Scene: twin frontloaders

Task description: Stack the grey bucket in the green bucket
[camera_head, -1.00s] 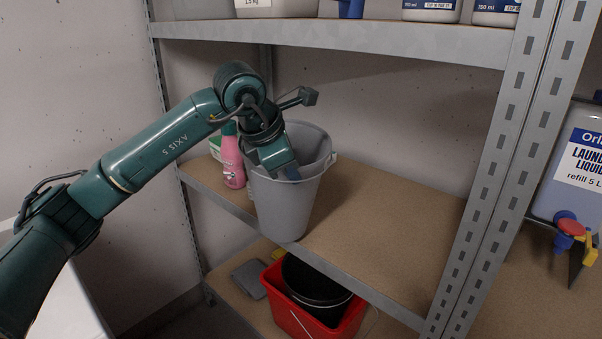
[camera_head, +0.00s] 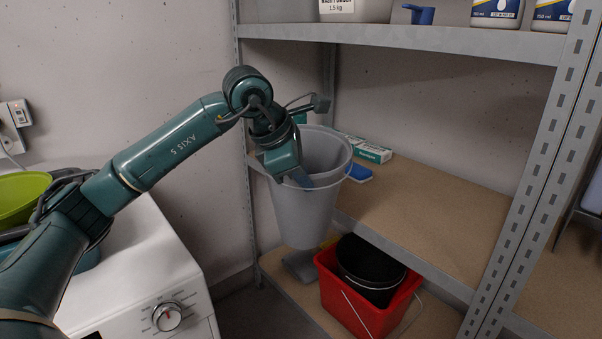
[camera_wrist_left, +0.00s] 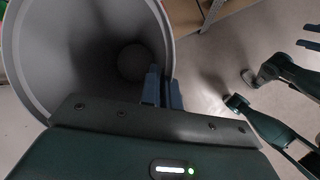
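The grey bucket (camera_head: 305,212) hangs upright in front of the shelf unit, its open top facing up. My left gripper (camera_head: 300,180) is shut on its rim, with one blue finger visible inside the wall. In the left wrist view the bucket (camera_wrist_left: 22,60) fills the upper left, empty inside, with the blue fingers (camera_wrist_left: 163,88) at its wall. A lime-green open container (camera_head: 22,193), perhaps the green bucket, is on the white machine at the far left, partly cut off and behind my arm. My right gripper (camera_wrist_left: 310,36) shows at the wrist view's right edge, its fingers apart.
The white washing machine (camera_head: 155,245) stands left of the shelf. The middle shelf (camera_head: 430,205) holds small boxes (camera_head: 374,153) and a blue item (camera_head: 360,173). Below are a red bucket (camera_head: 338,299) and a black bucket (camera_head: 372,268). A metal post (camera_head: 540,180) stands right.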

